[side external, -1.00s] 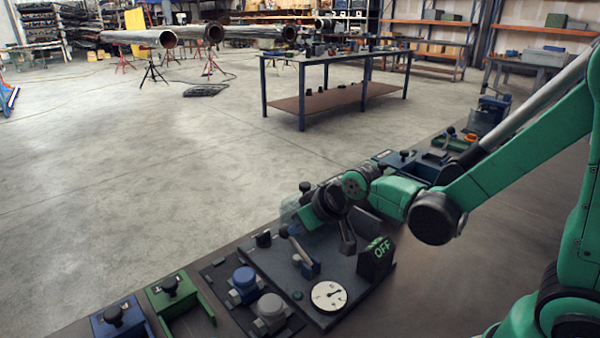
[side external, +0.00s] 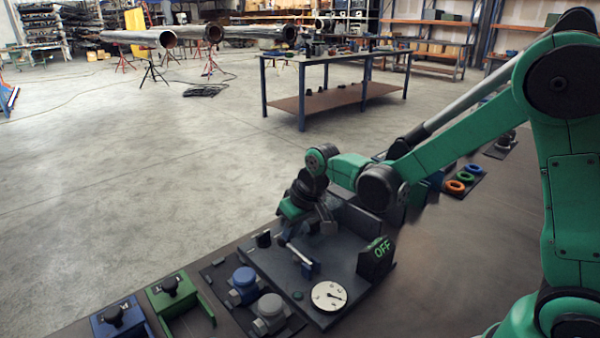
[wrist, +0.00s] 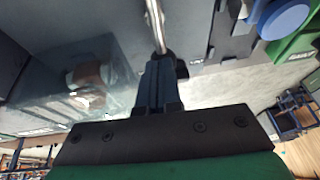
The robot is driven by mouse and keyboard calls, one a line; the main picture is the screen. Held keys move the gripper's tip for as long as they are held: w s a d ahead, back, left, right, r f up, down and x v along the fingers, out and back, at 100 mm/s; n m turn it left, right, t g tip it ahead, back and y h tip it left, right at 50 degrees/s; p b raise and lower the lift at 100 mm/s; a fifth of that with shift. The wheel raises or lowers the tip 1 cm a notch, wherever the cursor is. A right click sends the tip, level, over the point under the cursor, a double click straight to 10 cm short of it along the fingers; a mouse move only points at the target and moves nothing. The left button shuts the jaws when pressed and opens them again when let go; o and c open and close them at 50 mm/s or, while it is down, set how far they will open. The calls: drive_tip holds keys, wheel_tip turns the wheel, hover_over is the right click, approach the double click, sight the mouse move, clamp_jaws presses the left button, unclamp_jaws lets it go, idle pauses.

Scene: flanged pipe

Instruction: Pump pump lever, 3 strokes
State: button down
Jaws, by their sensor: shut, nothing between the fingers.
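The pump lever (side external: 300,254) is a metal rod with a dark knob on its end and a blue base. It leans low to the left above the dark pump panel (side external: 345,245). My gripper (side external: 328,226) is shut and empty, just behind and right of the lever in the side view. In the wrist view, the shut fingers (wrist: 157,65) stand close to the metal lever rod (wrist: 155,25). Whether they touch it is unclear.
Blue and grey valve-like parts (side external: 244,283) stand left of the panel. Green and blue holders (side external: 175,295) with black knobs are further left. Coloured rings (side external: 463,180) lie on the bench at the right.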

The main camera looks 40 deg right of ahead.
drive_tip(key=shift+s+d+r, duration=0.1)
drive_tip(key=shift+s+r, duration=0.15)
drive_tip(key=shift+r, duration=0.15)
drive_tip(key=v, duration=1.3)
drive_tip(key=shift+s+d, duration=0.2)
drive_tip(key=shift+s+f, duration=0.1)
drive_tip(key=s+t, duration=0.4)
drive_tip(key=s, duration=0.2)
drive_tip(key=shift+s+f, duration=0.25)
drive_tip(key=shift+f, duration=0.15)
